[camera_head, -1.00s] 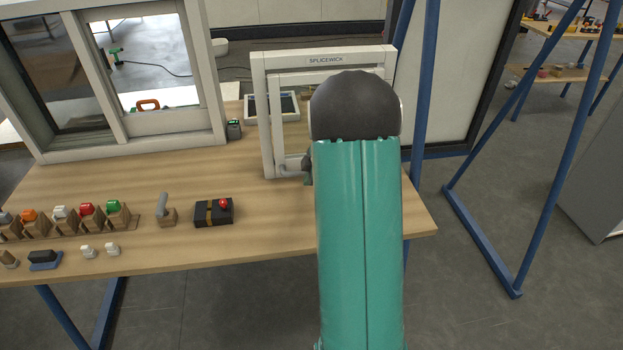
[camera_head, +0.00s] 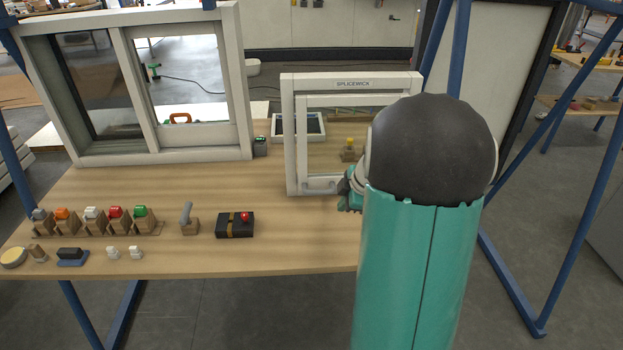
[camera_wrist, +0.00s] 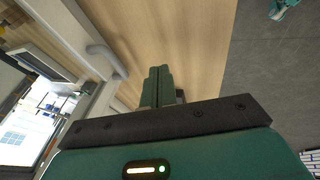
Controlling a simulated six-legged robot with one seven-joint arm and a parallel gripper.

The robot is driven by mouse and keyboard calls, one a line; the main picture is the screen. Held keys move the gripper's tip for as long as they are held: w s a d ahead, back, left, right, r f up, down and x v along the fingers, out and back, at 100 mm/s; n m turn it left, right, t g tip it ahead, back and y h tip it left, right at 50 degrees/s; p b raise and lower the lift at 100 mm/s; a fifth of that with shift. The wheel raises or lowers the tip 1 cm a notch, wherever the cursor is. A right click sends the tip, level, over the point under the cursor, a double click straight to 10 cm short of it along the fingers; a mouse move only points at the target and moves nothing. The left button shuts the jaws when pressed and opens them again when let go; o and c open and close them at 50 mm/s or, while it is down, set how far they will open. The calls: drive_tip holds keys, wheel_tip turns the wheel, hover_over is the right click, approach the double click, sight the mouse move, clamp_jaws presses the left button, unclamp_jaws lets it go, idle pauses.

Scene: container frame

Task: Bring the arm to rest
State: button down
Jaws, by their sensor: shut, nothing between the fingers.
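My gripper shows in the wrist view (camera_wrist: 158,86) with its two green fingers together and nothing between them. In the head view my gripper (camera_head: 346,192) is mostly hidden behind my dark elbow and green arm link; a small green part shows beside the white frame marked SPLICEWICK (camera_head: 352,84). In the wrist view the frame's grey handle (camera_wrist: 106,60) lies to the left of the fingers, apart from them. The wooden table top (camera_head: 290,255) lies below the gripper.
A sliding window (camera_head: 245,100) stands at the back left. A black box with a red button (camera_head: 235,226), a grey lever (camera_head: 187,215) and several coloured blocks on holders (camera_head: 116,213) sit along the front. Blue posts (camera_head: 459,50) rise behind my arm. The table's middle is clear.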

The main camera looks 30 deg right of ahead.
drive_tip(key=s+a+r+m, duration=0.2)
drive_tip(key=a+r, duration=0.3)
drive_tip(key=a, duration=0.4)
drive_tip(key=s+a+r+m, duration=0.1)
drive_tip(key=a+r+m, duration=0.1)
drive_tip(key=a+r, duration=0.55)
drive_tip(key=s+a+r+m+h, duration=0.1)
drive_tip(key=s+a+r+m, duration=0.1)
drive_tip(key=s+a+m, duration=0.5)
drive_tip(key=s+a, duration=0.6)
drive_tip(key=shift+s+a+r+m, duration=0.3)
drive_tip(key=shift+r, duration=0.05)
drive_tip(key=shift+d, duration=0.2)
